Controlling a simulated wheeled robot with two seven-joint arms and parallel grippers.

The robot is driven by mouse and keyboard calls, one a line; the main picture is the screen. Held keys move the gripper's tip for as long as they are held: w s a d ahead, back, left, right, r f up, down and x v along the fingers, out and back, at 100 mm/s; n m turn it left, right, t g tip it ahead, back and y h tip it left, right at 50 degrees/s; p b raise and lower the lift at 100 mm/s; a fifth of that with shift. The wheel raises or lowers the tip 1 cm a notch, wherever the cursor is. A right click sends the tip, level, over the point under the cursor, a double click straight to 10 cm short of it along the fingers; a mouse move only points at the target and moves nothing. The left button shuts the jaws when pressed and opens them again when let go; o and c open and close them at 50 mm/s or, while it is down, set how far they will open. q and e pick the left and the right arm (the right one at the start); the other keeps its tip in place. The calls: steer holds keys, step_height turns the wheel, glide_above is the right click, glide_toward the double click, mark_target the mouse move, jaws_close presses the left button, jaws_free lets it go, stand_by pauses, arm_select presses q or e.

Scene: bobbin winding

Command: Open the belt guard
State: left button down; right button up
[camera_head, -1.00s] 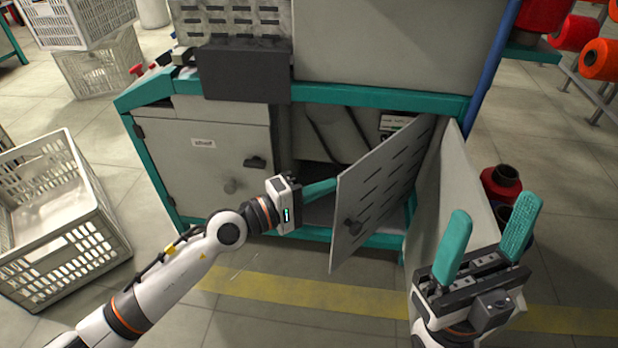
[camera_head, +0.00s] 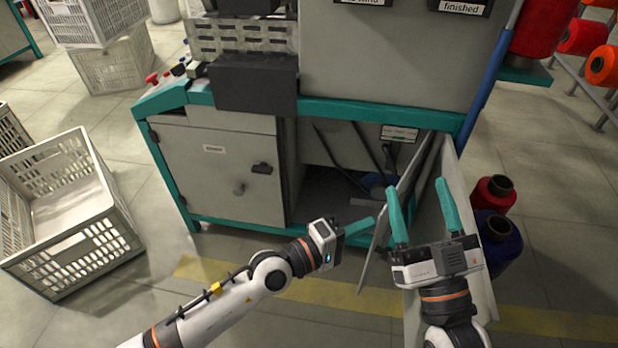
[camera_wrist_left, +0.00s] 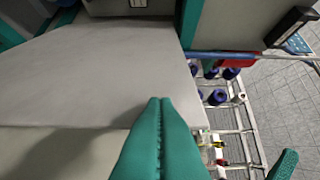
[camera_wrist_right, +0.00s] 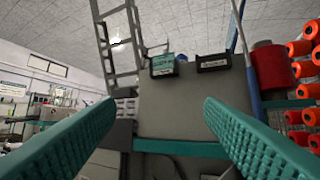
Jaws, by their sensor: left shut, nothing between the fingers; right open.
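The belt guard (camera_head: 411,168), a grey hinged panel at the lower right of the machine, stands swung far out and is seen nearly edge-on in the head view. My left gripper (camera_head: 371,222) is shut and empty, its fingertips at the guard's inner side; I cannot tell if they touch. In the left wrist view the shut fingers (camera_wrist_left: 157,105) are in front of a broad grey panel (camera_wrist_left: 110,65). My right gripper (camera_head: 419,184) is open and empty, its fingers pointing up, on the guard's other side. It hides part of the guard.
The opened compartment (camera_head: 330,185) shows dark belts inside. A closed cabinet door (camera_head: 222,175) is left of it. A pale panel (camera_head: 456,185) stands right of the guard. Red (camera_head: 492,190) and blue (camera_head: 500,240) spools stand on the floor beyond. A white crate (camera_head: 70,225) is at left.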

arm_select(q)
steer(key=shift+s+d, duration=0.4)
steer(key=shift+d, duration=0.05)
arm_select(e)
steer(key=shift+w+d+f+g+h, duration=0.1)
steer(key=shift+w+f+g+h, duration=0.2)
steer(key=shift+f+g, duration=0.3)
steer(key=shift+w+f+g+h, duration=0.25)
steer(key=shift+f+g, duration=0.15)
steer(key=shift+f, duration=0.35)
steer(key=shift+r, duration=0.1)
